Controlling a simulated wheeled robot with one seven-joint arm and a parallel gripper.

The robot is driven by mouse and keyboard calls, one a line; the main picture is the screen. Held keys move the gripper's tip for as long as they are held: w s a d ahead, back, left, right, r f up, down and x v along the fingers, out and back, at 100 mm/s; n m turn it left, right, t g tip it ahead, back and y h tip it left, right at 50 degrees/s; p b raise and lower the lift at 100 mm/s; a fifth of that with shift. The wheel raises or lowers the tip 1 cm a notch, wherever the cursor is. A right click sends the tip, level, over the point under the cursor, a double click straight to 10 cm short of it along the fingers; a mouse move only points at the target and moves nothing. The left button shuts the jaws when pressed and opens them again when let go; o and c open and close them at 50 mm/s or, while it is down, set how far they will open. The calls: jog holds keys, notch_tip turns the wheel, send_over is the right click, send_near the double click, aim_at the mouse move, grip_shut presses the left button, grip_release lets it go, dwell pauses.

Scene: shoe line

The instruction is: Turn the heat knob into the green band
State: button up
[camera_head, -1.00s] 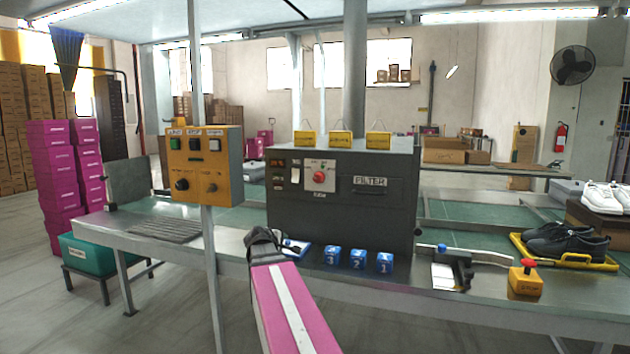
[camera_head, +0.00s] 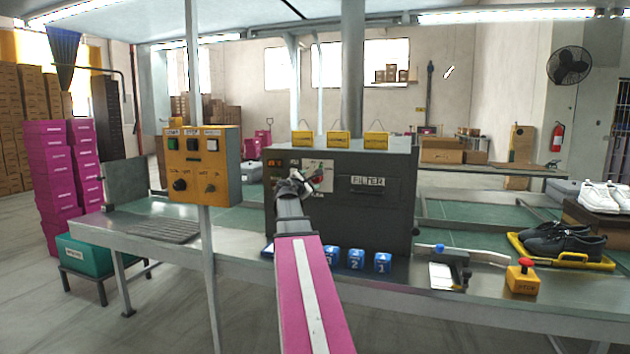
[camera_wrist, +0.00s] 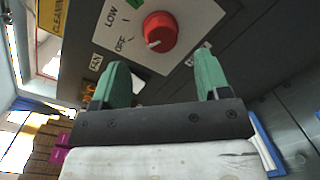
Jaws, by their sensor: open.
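The red heat knob (camera_wrist: 160,32) is on a white dial plate (camera_wrist: 185,14) on the dark machine (camera_head: 345,215). In the wrist view its white mark points down and left, toward the OFF side. LOW is printed further up, and a bit of the green band (camera_wrist: 133,6) shows at the top edge. My gripper (camera_wrist: 161,68) is open and empty, its two green fingers apart and short of the knob. In the head view my gripper (camera_head: 300,183) is in front of the dial plate and partly covers the knob.
A yellow control box (camera_head: 203,165) on a post stands left of the machine. Blue numbered blocks (camera_head: 356,259) sit on the bench in front of it. A yellow stop box (camera_head: 522,279) and dark shoes (camera_head: 562,240) are to the right.

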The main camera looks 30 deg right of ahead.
aim_at(315, 179)
jog(key=x, duration=0.6)
jog(key=shift+w+d, duration=0.2)
jog(key=shift+d, duration=0.1)
jog(key=c, duration=0.9)
